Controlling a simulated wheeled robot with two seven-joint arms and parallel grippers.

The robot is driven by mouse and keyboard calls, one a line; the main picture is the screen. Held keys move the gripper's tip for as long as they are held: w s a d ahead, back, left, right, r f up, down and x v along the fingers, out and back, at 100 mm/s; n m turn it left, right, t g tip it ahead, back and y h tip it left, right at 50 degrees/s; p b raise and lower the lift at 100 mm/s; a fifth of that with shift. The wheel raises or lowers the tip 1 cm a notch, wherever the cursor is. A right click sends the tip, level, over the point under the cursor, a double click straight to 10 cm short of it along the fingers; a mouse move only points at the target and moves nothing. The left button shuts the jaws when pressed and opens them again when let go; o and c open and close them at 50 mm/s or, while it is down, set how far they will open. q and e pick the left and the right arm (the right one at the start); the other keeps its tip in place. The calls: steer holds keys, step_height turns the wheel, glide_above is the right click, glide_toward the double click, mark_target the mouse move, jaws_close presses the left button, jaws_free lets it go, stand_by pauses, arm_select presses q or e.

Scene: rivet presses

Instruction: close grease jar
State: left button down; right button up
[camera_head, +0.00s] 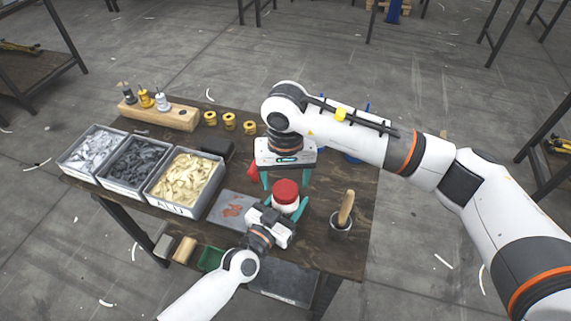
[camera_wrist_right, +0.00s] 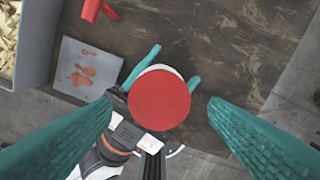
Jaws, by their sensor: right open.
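The grease jar (camera_head: 284,208) is white and stands upright near the front middle of the table. Its red lid (camera_head: 286,190) sits on top; I cannot tell how tightly. In the right wrist view the lid (camera_wrist_right: 160,98) covers nearly all of the jar, with a white sliver at its top edge. My left gripper (camera_head: 284,207) comes from the front, with its teal fingers on both sides of the jar body, apparently closed on it. My right gripper (camera_head: 286,184) points down from above. It is open, with fingers on either side of the lid and gaps on both sides.
A grey plate with reddish smears (camera_head: 232,208) lies left of the jar. A cup with a wooden handle (camera_head: 341,228) stands to the right. Several grey bins (camera_head: 148,190) line the left side. A red object (camera_head: 252,172) lies just behind the jar.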

mark_target(285, 203)
steer(key=shift+f, duration=1.3)
steer(key=shift+c, duration=0.4)
